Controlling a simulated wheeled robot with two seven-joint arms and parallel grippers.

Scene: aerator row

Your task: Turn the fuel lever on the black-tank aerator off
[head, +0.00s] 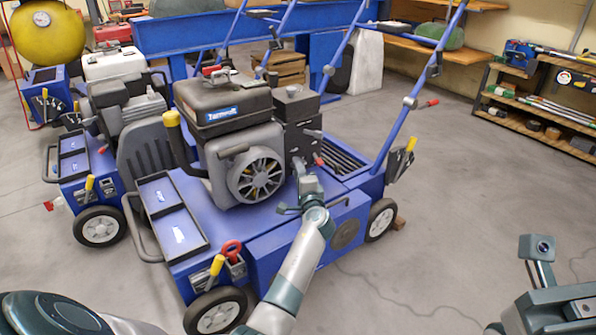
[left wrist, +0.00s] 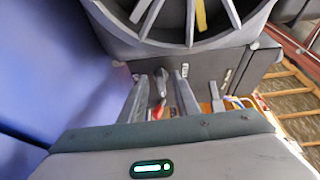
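The black-tank aerator (head: 222,112) stands in front, a blue machine with a black tank over a grey engine. My left gripper (head: 309,185) is at the engine's right side, below the black box. In the left wrist view its two fingers (left wrist: 160,97) are apart, with a small grey lever (left wrist: 161,83) with a reddish part showing between them. I see gaps beside the lever, so it is not clamped. A red-tipped lever (head: 318,159) shows just above the gripper in the head view; I cannot tell if it is the same one. My right gripper's fingers are out of view.
The engine's round fan cover (left wrist: 180,18) is close above the left fingers. A blue handlebar (head: 398,120) rises at the right of the machine. Another aerator (head: 115,100) stands behind left. A shelf (head: 540,105) is far right; the floor between is clear.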

